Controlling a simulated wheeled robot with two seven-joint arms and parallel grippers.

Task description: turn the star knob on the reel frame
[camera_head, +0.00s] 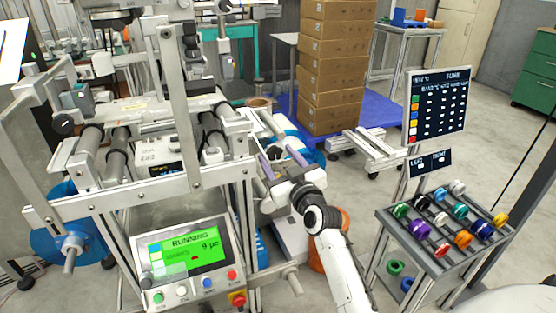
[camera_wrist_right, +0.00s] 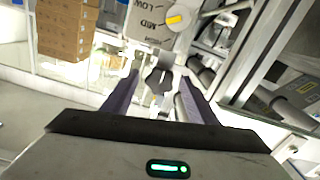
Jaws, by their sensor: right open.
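My right gripper (camera_wrist_right: 159,77) is open, with one purple-grey finger to each side of the knob in the picture. I see gaps between knob and fingers; I cannot tell the depth between them. In the head view the right gripper (camera_head: 278,154) is at the right side of the reel frame (camera_head: 195,178). The knob cannot be made out there. My left gripper is not in view.
A control panel (camera_head: 188,262) reading RUNNING is on the frame's front. Stacked cardboard boxes (camera_head: 333,70) stand behind on a blue pallet (camera_head: 360,110). A cart (camera_head: 440,240) with coloured reels and a sign board (camera_head: 438,105) stand at right.

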